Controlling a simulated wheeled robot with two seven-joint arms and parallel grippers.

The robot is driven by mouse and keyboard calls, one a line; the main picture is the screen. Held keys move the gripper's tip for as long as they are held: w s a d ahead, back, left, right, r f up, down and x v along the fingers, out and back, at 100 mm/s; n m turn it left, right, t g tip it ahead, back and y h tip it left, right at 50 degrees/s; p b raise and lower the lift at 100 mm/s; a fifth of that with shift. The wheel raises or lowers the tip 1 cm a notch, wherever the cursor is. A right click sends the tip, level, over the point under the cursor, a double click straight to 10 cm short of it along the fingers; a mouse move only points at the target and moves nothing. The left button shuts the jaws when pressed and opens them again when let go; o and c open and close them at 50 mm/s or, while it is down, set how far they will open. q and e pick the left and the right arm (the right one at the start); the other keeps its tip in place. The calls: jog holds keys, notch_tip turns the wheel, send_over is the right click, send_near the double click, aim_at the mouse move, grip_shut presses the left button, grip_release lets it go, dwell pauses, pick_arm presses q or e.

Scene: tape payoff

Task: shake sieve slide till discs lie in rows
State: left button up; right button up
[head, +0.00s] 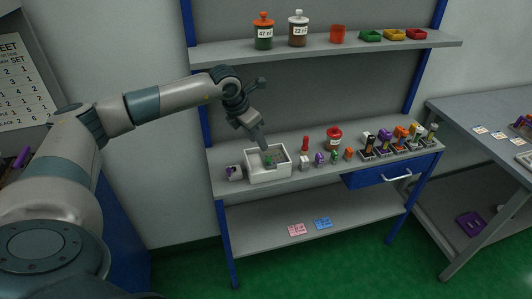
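My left arm comes in from the left, and my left gripper (262,143) points down at the open white box (270,178) on the workbench. Its fingertips are over the box's back part; whether they touch anything is too small to tell. I cannot make out whether the fingers are open or shut. A small green and grey thing (268,160) shows inside the box, partly hidden near the fingers. I cannot clearly pick out a sieve slide or discs in rows. My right gripper is not in view.
Right of the box stand a red bottle (305,143), small coloured pieces, a red jar (334,137) and several stamp-like tools (385,143). Jars and trays fill the upper shelf (340,45); a drawer (392,174) is below.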

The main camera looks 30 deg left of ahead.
aim_at(268, 159)
pick_arm(q)
jog(key=p+x, duration=0.2)
jog(key=x, duration=0.6)
jog(key=shift+w+f, duration=0.1)
jog(key=shift+f, duration=0.1)
jog(key=shift+w+f+p, duration=0.25)
jog(key=shift+f+p, duration=0.05)
jog(key=shift+f, duration=0.35)
grip_shut()
